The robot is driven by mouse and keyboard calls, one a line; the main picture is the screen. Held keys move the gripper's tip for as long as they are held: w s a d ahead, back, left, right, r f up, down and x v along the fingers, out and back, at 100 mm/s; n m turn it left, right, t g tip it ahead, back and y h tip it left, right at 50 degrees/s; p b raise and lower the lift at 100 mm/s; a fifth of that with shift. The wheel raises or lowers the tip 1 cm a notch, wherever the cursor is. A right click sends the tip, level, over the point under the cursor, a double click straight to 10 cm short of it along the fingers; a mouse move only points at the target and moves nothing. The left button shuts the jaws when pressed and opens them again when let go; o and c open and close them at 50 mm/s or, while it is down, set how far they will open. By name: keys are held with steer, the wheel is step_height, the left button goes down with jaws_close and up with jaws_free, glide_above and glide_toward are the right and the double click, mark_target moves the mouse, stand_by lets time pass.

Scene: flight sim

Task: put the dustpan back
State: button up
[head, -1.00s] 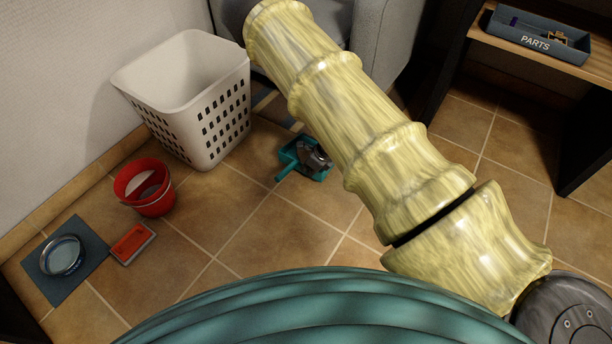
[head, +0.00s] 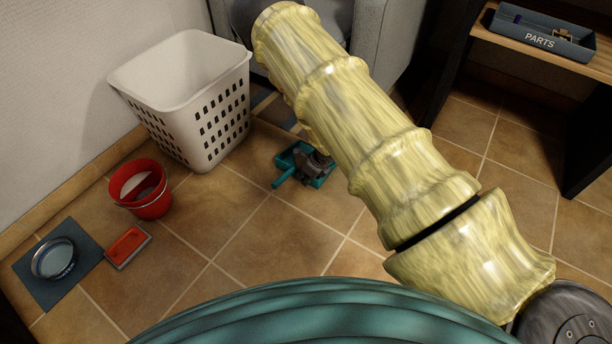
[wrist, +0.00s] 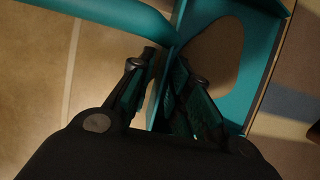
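The teal dustpan (head: 318,183) is on or just above the tiled floor right of the white basket; any gap beneath it is hard to judge. Its handle (head: 283,180) points to the lower left. In the wrist view its tray (wrist: 262,60) fills the upper right and its handle (wrist: 105,12) runs off at the upper left. My gripper (head: 314,160) is at the dustpan. In the wrist view the fingers of my gripper (wrist: 168,75) straddle a thin teal wall and look closed on it. My yellowish arm hides part of the area beyond.
The white basket (head: 170,90) stands by the wall. A red bucket (head: 150,205), a red-and-grey tray (head: 127,247) and a bowl (head: 54,258) on a blue mat (head: 35,296) are at left. A grey armchair (head: 385,45) stands behind; a parts bin (head: 540,38) is on a shelf.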

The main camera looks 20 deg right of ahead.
steer(key=shift+r, duration=0.1)
steer(key=p+v, duration=0.6)
steer(key=v, duration=0.6)
steer(key=s+f+m, duration=0.2)
steer(key=s+m, duration=0.4)
steer(key=m, duration=0.2)
steer(key=s+f+m, duration=0.2)
steer(key=s+m, duration=0.5)
steer(key=m, duration=0.1)
steer(key=s+f+m+h, duration=0.1)
steer(key=s+f+m, duration=0.1)
steer(key=s+m, duration=0.4)
steer(key=shift+s+a+f+m+g, duration=0.25)
steer(key=shift+s+m+g, duration=0.15)
steer(key=shift+m, duration=0.5)
steer(key=s+m, duration=0.6)
steer(key=m, duration=0.1)
steer(key=s+a+m+g, duration=0.1)
steer(key=s+m, duration=0.2)
steer(key=shift+s+h, duration=0.25)
steer(key=shift+h, duration=0.15)
steer(key=s+a+r+m+g, duration=0.1)
steer(key=s+r+m, duration=0.1)
steer(key=s+m, duration=0.7)
steer(key=shift+s+m+g+h, duration=0.25)
steer(key=shift+m+g+h, duration=0.15)
steer(key=shift+m, duration=0.3)
steer(key=shift+a, duration=0.1)
step_height(320, 180, up, 45)
steer(key=p, duration=4.5)
